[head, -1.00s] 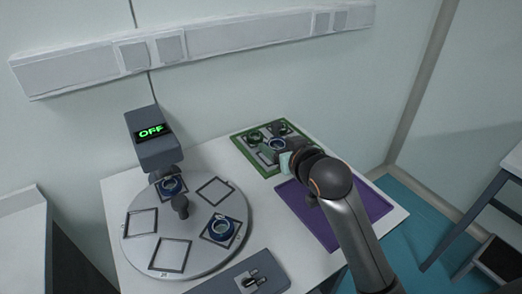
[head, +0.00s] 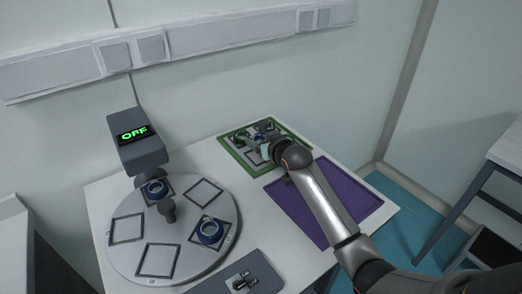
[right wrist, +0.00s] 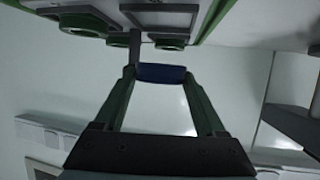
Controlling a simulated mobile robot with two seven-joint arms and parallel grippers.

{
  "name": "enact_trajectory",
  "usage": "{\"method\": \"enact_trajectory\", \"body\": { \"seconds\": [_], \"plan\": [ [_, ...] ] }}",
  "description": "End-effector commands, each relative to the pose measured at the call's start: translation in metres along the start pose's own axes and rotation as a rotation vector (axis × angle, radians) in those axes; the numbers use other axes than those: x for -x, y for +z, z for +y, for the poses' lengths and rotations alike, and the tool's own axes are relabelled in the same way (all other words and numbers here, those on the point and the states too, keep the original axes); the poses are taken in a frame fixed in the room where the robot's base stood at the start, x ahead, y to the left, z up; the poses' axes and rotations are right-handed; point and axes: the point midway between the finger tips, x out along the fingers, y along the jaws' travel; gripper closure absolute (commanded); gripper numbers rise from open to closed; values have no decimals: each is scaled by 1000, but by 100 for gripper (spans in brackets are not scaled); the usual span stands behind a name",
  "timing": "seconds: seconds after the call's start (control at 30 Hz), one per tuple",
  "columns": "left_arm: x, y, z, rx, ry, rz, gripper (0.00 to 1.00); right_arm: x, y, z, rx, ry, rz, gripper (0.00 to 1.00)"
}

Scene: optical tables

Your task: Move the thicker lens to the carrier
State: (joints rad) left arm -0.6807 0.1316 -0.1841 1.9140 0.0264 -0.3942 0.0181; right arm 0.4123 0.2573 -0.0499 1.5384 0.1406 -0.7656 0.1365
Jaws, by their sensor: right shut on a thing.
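My right gripper (head: 264,150) is at the green-rimmed tray (head: 238,160) at the back of the table. In the right wrist view its green fingers (right wrist: 160,85) are shut on a blue-rimmed lens (right wrist: 160,73), seen edge-on. The held lens looks apart from the tray surface. Green rings (right wrist: 85,22) sit on grey square plates in the tray; one shows in the head view (head: 243,138). I cannot compare lens thickness. My left gripper is not in view.
A grey device (head: 137,145) reading OFF stands over the turntable's back. A purple tray (head: 350,197) lies right of the turntable, under my right arm. A grey plate (head: 215,287) with a small dark fitting is at the front. Empty square frames (head: 202,193) are on the turntable.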

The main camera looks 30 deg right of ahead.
Motion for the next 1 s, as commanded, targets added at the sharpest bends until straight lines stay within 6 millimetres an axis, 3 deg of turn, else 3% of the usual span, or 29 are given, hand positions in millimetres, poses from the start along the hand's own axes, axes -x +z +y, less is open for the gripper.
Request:
{"method": "enact_trajectory", "body": {
  "seconds": [0.13, 0.33, 1.0],
  "plan": [
    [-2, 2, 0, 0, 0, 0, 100, -9, 6, 3, 0, 1, 0, 94],
    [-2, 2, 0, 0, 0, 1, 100, -19, 31, 3, 1, 0, -1, 94],
    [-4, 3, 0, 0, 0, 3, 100, -24, 44, 2, 1, 0, 0, 94]
  ]
}}
